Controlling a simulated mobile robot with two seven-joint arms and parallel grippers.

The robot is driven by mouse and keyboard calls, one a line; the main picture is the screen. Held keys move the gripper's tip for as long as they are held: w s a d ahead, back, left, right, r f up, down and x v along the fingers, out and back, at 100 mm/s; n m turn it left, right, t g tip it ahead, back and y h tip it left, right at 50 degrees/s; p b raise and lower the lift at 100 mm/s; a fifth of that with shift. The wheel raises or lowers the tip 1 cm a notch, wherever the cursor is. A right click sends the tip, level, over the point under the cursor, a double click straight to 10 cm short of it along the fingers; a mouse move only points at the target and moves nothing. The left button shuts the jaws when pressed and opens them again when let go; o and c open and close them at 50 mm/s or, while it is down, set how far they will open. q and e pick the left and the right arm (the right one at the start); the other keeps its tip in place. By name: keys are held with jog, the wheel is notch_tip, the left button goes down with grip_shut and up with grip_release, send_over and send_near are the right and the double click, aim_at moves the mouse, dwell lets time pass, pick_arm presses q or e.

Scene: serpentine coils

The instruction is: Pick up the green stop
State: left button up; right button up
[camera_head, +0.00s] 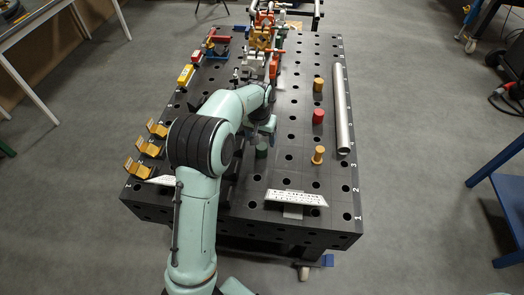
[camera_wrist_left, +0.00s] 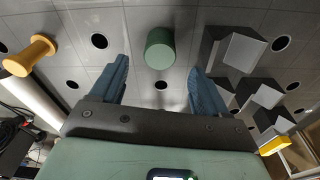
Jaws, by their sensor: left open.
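The green stop (camera_head: 262,150) is a short cylinder standing on the dark perforated table (camera_head: 335,215), right of my left forearm. In the left wrist view the green stop (camera_wrist_left: 160,48) shows ahead of the fingers, centred between them and apart from both. My left gripper (camera_head: 262,130) is open and empty, with its blue fingers close to the stop; part of it is hidden by my arm. The open fingers also show in the left wrist view (camera_wrist_left: 159,66). My right gripper is not in view.
An orange stop (camera_head: 318,155), a red stop (camera_head: 318,116) and another orange one (camera_head: 318,85) stand to the right, beside a long grey tube (camera_head: 342,110). Yellow angled pieces (camera_head: 148,147) line the left edge. Clamps (camera_head: 260,40) crowd the back.

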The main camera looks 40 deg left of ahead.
aim_at(262, 146)
pick_arm(q)
jog(key=shift+w+f, duration=0.15)
jog(key=shift+f, duration=0.5)
notch_tip(262, 146, down, 5)
jog(key=shift+w+f, duration=0.1)
grip_shut()
